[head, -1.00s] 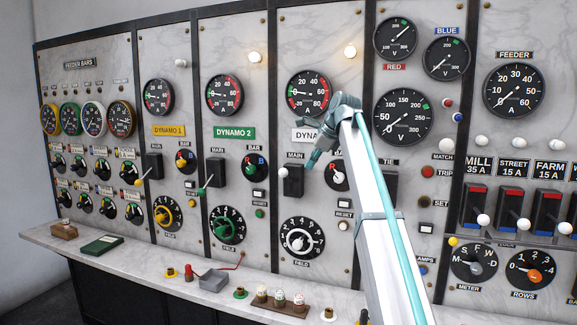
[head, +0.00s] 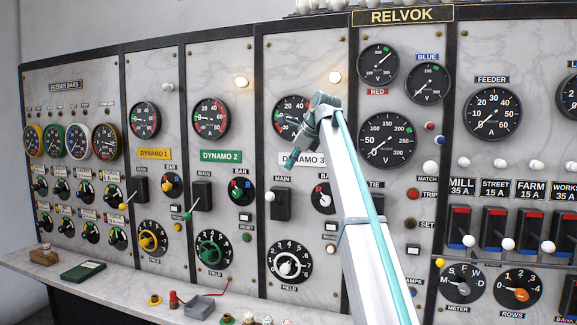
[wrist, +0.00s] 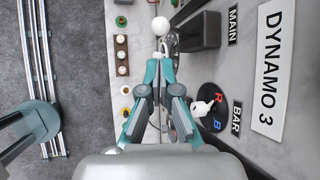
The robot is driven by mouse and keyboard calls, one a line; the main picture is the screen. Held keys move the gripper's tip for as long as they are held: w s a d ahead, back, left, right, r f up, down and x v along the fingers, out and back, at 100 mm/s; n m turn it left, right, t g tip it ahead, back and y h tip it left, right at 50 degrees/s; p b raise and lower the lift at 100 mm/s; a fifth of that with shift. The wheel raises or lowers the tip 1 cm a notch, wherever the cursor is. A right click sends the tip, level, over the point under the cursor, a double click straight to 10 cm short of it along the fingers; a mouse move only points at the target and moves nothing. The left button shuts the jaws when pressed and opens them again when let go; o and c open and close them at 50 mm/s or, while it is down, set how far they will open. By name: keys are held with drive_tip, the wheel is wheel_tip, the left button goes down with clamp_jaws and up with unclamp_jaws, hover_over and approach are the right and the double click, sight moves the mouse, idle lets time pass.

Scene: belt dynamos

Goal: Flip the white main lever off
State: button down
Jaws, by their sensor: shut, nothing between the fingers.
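The white main lever (head: 269,197) sticks out from its black switch box (head: 281,205) under the DYNAMO 3 label (head: 304,159). Its round knob sits near the upper part of the box, higher than the yellow and green main knobs sit on theirs. The black box also shows there (wrist: 199,30).
The yellow lever (head: 123,206) and green lever (head: 187,216) hang low at left. A red/blue selector (wrist: 212,112) and the dynamo 3 field dial (head: 289,261) are close by. A shelf (head: 110,283) with small items runs below the panel.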

sight(271, 195)
drive_tip(key=p+x, duration=0.4)
drive_tip(key=x, duration=0.8)
drive_tip(key=shift+s, duration=0.1)
drive_tip(key=shift+s+a+f, duration=0.2)
drive_tip(key=shift+f, duration=0.05)
drive_tip(key=shift+d+b, duration=0.1)
drive_tip(key=shift+b, duration=0.2)
